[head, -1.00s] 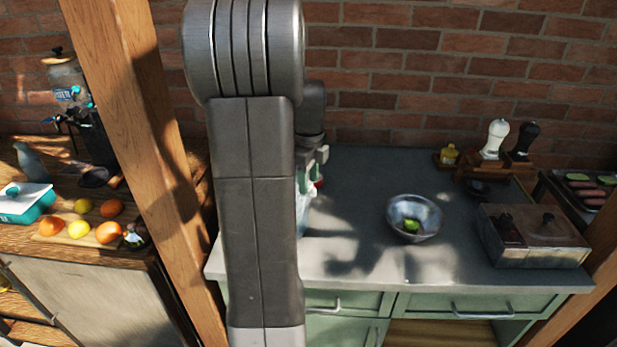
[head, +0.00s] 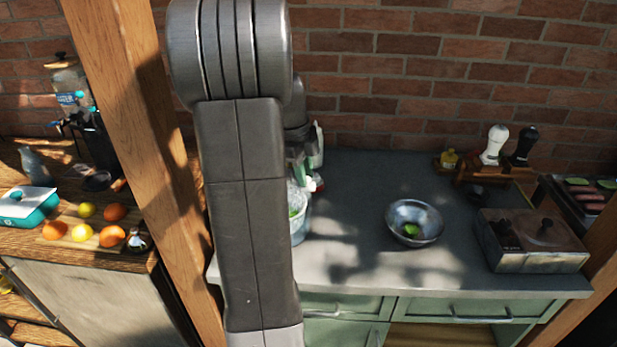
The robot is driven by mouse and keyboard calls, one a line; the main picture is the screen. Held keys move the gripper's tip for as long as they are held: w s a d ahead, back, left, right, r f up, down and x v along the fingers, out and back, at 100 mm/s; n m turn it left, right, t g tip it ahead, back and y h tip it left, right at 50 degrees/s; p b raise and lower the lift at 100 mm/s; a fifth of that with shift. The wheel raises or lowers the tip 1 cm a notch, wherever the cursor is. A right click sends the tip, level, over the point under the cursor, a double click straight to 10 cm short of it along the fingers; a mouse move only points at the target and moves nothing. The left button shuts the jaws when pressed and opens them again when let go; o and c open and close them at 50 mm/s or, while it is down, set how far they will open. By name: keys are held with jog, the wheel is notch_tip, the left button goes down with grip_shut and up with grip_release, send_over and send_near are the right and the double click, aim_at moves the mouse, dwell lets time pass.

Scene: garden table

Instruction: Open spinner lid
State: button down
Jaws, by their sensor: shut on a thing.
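The salad spinner (head: 300,226) stands on the grey counter, mostly hidden behind my arm. Only the right side of its clear bowl shows, with something green inside. My gripper (head: 303,170) is just above the spinner, partly covered by my arm, and is shut on what appears to be the spinner lid. A narrow white upright piece (head: 318,145) shows beside the gripper; I cannot tell whether it is part of the lid. The lid's outline and any gap to the bowl are hidden.
A metal bowl (head: 414,222) with a green item stands right of the spinner. A wooden post (head: 145,150) rises on the left. The counter's middle back is clear.

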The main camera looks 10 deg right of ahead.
jog(key=shift+w+a+r+g+h, duration=0.2)
jog(key=shift+a+r+h, duration=0.45)
jog(key=shift+r, duration=0.3)
jog(key=shift+w+a+r+g+h, duration=0.15)
jog(key=shift+a+r+h, duration=0.5)
jog(key=shift+r, duration=0.3)
jog(key=shift+w+a+r+g+h, duration=0.2)
jog(key=shift+a+r+h, duration=0.45)
jog(key=shift+r, duration=0.3)
jog(key=c, duration=1.3)
grip_release()
jog(key=shift+o, duration=0.2)
jog(key=v, duration=0.7)
jog(key=shift+r+b, duration=0.2)
jog(key=shift+b, duration=0.15)
jog(key=shift+a, duration=0.1)
